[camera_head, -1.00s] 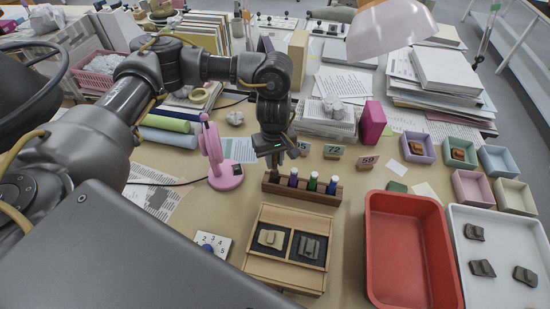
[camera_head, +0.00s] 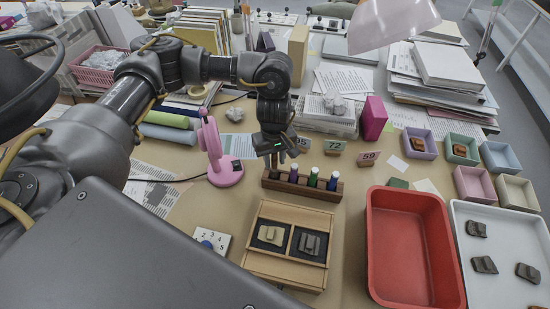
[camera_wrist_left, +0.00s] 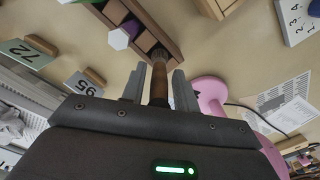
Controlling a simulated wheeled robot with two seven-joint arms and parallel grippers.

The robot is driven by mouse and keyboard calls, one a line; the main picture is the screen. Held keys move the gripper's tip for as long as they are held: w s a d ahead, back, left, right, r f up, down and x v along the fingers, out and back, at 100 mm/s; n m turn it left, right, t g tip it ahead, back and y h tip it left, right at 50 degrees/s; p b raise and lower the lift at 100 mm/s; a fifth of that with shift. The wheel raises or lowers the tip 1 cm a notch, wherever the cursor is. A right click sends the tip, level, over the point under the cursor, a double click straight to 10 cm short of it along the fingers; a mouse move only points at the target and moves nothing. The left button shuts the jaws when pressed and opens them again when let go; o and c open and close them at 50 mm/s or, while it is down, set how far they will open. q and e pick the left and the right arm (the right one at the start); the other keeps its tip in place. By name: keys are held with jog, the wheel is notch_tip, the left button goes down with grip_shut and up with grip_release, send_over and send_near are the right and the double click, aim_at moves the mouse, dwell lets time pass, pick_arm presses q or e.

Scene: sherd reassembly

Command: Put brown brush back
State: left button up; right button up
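The brown brush (camera_wrist_left: 159,85) is between the fingers of my left gripper (camera_wrist_left: 158,82) in the left wrist view, brown handle toward me. Its grey-brown end points at the wooden rack (camera_wrist_left: 152,22); I cannot tell how deep it sits in a slot. My left gripper (camera_head: 277,158) is above the left end of the rack (camera_head: 325,192) in the head view and appears shut on the brush. Several tools with coloured tops, including a blue-violet one (camera_head: 293,174) and a green one (camera_head: 313,177), stand in the rack. My right gripper is not in view.
A pink lamp (camera_head: 211,140) stands close left of the gripper. Number cards, including 72 (camera_head: 334,147), stand behind the rack. A wooden box with sherds (camera_head: 262,207) lies in front. A red tray (camera_head: 372,245) and white tray (camera_head: 458,207) are at right.

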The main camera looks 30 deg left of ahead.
pick_arm(q)
jog(key=shift+o, duration=1)
jog(key=shift+r+p, duration=0.65)
jog(key=shift+w+r, duration=0.1)
jog(key=shift+r, duration=0.3)
notch_tip(320, 180, up, 10)
jog(key=shift+a+r+b, duration=0.1)
jog(key=shift+r+b, duration=0.1)
jog(key=shift+b, duration=0.65)
jog(key=shift+r, duration=0.4)
